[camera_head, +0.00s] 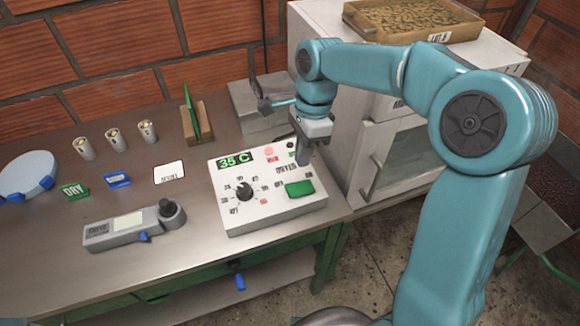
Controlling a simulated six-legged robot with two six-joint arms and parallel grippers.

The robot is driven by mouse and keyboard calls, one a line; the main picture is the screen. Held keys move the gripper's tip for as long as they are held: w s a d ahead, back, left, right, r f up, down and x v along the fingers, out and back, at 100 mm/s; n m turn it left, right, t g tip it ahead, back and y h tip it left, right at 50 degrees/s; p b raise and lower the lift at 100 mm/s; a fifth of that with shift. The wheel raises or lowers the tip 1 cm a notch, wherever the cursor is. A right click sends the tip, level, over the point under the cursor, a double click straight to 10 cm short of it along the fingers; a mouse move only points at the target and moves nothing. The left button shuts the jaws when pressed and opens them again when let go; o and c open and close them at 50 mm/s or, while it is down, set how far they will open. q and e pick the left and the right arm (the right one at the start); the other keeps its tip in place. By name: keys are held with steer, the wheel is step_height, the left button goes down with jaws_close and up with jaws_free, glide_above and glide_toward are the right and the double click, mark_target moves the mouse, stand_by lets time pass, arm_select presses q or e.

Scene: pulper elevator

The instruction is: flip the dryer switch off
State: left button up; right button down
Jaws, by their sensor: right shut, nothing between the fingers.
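The white control box (240,211) sits near the right end of the metal bench. Its green display reads 35 C, and a round black dial (244,191) is on its left half. A green switch (299,189) is on its right half, below dark lettering that seems to read DRYER and beside a small OFF label. My right gripper (303,160) points down over the box's back right part, just behind the switch. It is shut and empty. I cannot tell whether its tips touch the box. My left gripper is not in view.
A grey handheld meter (128,226), a white card (169,172), a green DRY tag (74,191) and several small cups (115,139) are on the bench. A white cabinet (387,154) with a tray of beans (415,20) on top stands right of the bench.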

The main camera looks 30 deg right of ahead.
step_height(320, 180, up, 4)
steer(key=d+t, duration=0.1)
steer(key=p, duration=0.1)
glide_toward(293, 188)
steer(key=f, duration=0.2)
steer(key=a+f, duration=0.1)
steer(key=f, duration=0.2)
steer(key=shift+w+a+f, duration=0.1)
steer(key=shift+f, duration=0.75)
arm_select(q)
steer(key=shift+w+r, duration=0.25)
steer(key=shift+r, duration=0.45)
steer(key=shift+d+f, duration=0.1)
